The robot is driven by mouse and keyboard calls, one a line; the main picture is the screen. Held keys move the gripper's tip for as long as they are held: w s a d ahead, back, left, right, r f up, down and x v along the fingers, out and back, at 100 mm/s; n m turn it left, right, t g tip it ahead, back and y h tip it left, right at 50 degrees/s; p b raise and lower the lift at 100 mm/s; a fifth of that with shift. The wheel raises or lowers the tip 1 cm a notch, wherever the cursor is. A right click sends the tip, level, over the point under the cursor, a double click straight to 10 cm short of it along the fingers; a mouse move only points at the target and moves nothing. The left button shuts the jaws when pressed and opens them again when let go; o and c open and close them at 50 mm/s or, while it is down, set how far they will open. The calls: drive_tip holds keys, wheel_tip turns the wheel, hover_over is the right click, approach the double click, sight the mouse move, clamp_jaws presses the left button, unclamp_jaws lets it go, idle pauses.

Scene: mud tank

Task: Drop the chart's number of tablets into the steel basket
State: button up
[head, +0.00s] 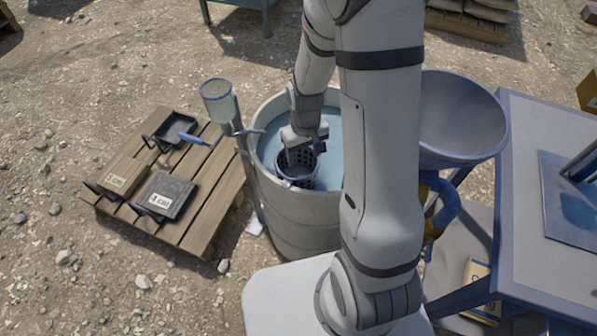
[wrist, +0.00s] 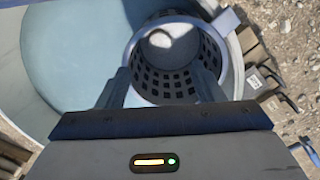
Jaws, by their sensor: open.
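The dark perforated steel basket (head: 283,181) hangs inside the round tank (head: 300,222) at its near side. In the wrist view the basket (wrist: 139,83) is seen from above, with its round rim and slotted walls. A pale round shape, perhaps a tablet (wrist: 181,46), lies at its bottom, partly in shadow; I cannot tell how many pieces it is. My gripper (head: 304,145) is above the basket mouth. In the wrist view its two fingers (wrist: 163,82) are apart with nothing between them. No chart can be made out.
A wooden pallet (head: 222,185) at left bears dark trays, with labels reading 5 cm and 4 cm (head: 160,201). A funnel-shaped hopper (head: 465,120) and a blue-framed table (head: 520,180) stand right of the tank. A clear cup (head: 217,100) stands at the tank's left edge.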

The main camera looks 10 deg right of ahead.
wheel_tip(320, 180, up, 8)
drive_tip(key=shift+p, duration=0.45)
idle(0.5)
drive_tip(key=s+r+m+t+p, duration=0.1)
drive_tip(key=s+r+p, duration=0.1)
drive_tip(key=s+r, duration=0.4)
drive_tip(key=s+r+m+t+p, duration=0.1)
drive_tip(key=s+r+p, duration=0.2)
drive_tip(key=s+r, duration=0.4)
drive_tip(key=shift+s+d+r+t, duration=0.3)
drive_tip(key=shift+d+r, duration=0.05)
drive_tip(key=shift+r, duration=2.85)
